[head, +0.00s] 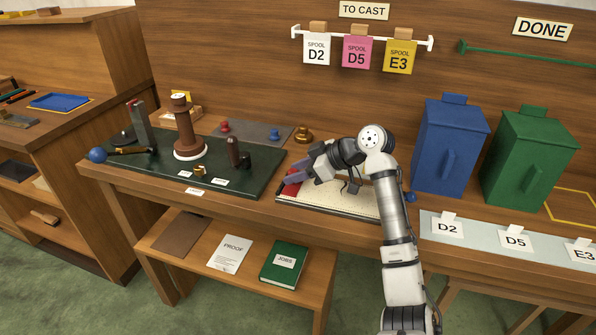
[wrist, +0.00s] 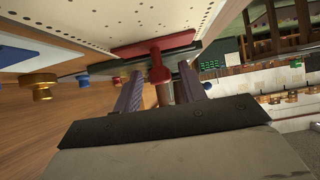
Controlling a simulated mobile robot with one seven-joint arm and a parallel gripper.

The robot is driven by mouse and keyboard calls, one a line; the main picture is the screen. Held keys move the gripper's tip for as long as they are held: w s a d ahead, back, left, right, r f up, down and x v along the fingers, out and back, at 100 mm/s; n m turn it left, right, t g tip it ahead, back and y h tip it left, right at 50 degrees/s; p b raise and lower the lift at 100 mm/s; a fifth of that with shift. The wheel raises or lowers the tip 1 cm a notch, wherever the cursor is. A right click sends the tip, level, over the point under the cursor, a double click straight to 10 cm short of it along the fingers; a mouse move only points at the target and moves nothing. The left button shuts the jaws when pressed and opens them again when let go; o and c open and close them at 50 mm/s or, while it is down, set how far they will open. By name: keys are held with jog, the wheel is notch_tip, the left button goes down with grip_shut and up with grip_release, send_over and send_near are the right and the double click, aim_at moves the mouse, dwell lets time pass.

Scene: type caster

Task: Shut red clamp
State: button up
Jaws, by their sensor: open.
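The red clamp (head: 292,187) is at the left end of the cream perforated board (head: 345,203), partly hidden behind my gripper in the head view. In the wrist view it shows as a red bar with a short red handle (wrist: 159,68). My gripper (head: 291,178) is at the clamp. In the wrist view my gripper (wrist: 160,83) is open, with one finger on each side of the handle near the tips. Whether either finger touches it I cannot tell.
A dark green board (head: 250,182) with a brown column (head: 187,130) lies to the left. A blue bin (head: 447,145) and a green bin (head: 525,155) stand to the right. A small blue knob (head: 410,197) is beside my arm. A brass knob (head: 303,134) sits behind the gripper.

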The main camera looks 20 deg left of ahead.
jog(key=b+v, duration=0.2)
jog(key=v, duration=1.2)
jog(key=shift+a, duration=0.1)
